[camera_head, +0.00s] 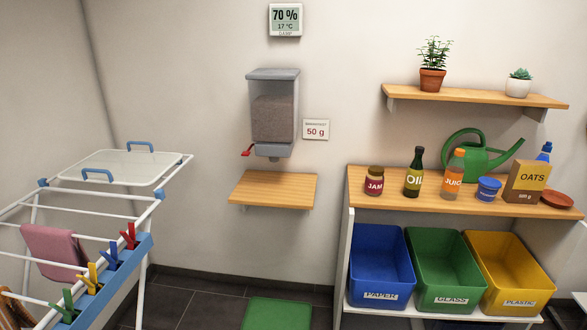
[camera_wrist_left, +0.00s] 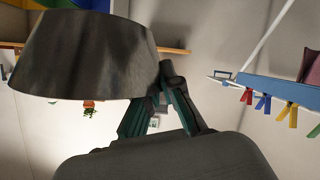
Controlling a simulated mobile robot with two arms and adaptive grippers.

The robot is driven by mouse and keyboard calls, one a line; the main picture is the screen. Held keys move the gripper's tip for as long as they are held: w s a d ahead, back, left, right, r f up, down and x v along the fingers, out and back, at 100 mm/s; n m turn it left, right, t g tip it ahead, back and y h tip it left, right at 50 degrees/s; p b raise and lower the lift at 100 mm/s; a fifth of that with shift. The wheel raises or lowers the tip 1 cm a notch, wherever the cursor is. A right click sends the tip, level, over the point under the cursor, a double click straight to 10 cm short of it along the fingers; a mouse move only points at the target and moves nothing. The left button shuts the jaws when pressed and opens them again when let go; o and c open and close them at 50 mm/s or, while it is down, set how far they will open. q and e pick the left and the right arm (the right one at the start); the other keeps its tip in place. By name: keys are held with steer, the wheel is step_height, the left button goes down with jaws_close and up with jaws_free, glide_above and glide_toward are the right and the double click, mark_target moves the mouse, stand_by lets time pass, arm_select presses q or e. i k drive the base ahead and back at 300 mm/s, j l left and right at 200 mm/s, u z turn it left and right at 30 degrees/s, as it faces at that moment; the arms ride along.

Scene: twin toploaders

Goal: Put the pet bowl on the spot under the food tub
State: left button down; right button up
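The food tub (camera_head: 273,113) hangs on the wall, with a grey lid, brown contents, a red lever and a spout below. The wooden shelf (camera_head: 273,190) under it is bare. In the left wrist view, which is upside down, a dark grey, metal-looking flared bowl (camera_wrist_left: 85,55) fills the upper left; it appears to be the pet bowl. My left gripper (camera_wrist_left: 165,78) meets its right side, seemingly pinching its wall, with one fingertip partly hidden. The head view shows neither gripper nor this bowl.
A drying rack (camera_head: 120,170) with pegs stands left. At right, a shelf unit (camera_head: 450,204) holds jars, bottles, a small blue pot (camera_head: 489,189) and a red dish (camera_head: 557,199), above several bins. A green mat (camera_head: 276,314) lies on the floor.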

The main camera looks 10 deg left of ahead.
mark_target(275, 187)
steer(key=i+l+u, duration=0.2)
steer(key=i, duration=0.4)
steer(key=i+l+u, duration=0.2)
steer(key=i, duration=0.35)
steer(key=i+l+u, duration=0.15)
steer(key=i, duration=0.4)
steer(key=i+l+u, duration=0.2)
steer(key=i+l, duration=0.3)
